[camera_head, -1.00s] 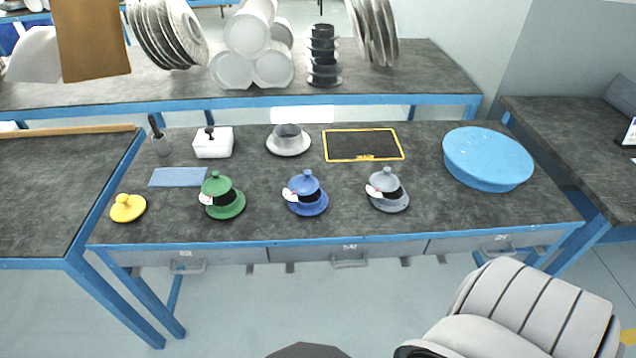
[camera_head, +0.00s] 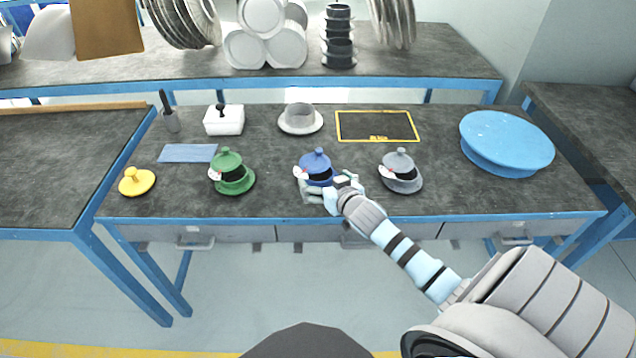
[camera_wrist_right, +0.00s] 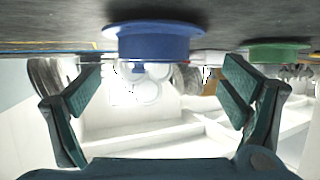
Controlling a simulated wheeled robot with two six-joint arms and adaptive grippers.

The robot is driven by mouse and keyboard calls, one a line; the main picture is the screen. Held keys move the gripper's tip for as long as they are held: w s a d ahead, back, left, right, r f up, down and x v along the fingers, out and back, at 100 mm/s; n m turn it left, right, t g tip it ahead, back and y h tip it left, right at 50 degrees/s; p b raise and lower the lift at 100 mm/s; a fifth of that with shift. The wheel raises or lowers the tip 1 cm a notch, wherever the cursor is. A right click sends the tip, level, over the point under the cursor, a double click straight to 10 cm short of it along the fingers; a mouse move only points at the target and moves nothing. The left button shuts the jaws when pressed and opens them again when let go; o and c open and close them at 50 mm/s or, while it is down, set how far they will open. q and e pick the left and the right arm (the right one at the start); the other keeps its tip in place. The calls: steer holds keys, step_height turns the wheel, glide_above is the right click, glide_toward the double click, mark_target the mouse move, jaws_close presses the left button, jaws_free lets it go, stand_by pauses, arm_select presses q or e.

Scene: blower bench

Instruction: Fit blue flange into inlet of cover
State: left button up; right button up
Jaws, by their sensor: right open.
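The blue flange (camera_head: 317,164) stands on the bench with a knob on top and a red-and-white tag at its left. My right gripper (camera_head: 327,188) is at its near side, low over the bench, and hides its lower front. In the right wrist view the blue flange (camera_wrist_right: 152,45) shows upside down, ahead of and between the two spread fingers (camera_wrist_right: 160,88). The gripper is open and empty; I see no clear contact. A white disc with a grey upright collar (camera_head: 300,119), possibly the cover with its inlet, lies behind the flange. My left gripper is out of view.
A green flange (camera_head: 231,180) stands left and a grey one (camera_head: 402,180) right of the blue. A yellow knobbed lid (camera_head: 136,182), blue pad (camera_head: 188,153), white box (camera_head: 224,121), yellow-edged black mat (camera_head: 377,126) and large blue disc (camera_head: 506,141) also lie on the bench.

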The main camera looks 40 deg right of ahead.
mark_target(319, 177)
steer(key=b+x, duration=0.1)
steer(key=x, duration=0.1)
steer(key=b+x, duration=0.1)
steer(key=x, duration=0.2)
steer(key=shift+s+d, duration=0.1)
steer(key=shift+d, duration=0.25)
steer(key=shift+c, duration=0.2)
steer(key=shift+r, duration=0.15)
steer(key=c, duration=1.4)
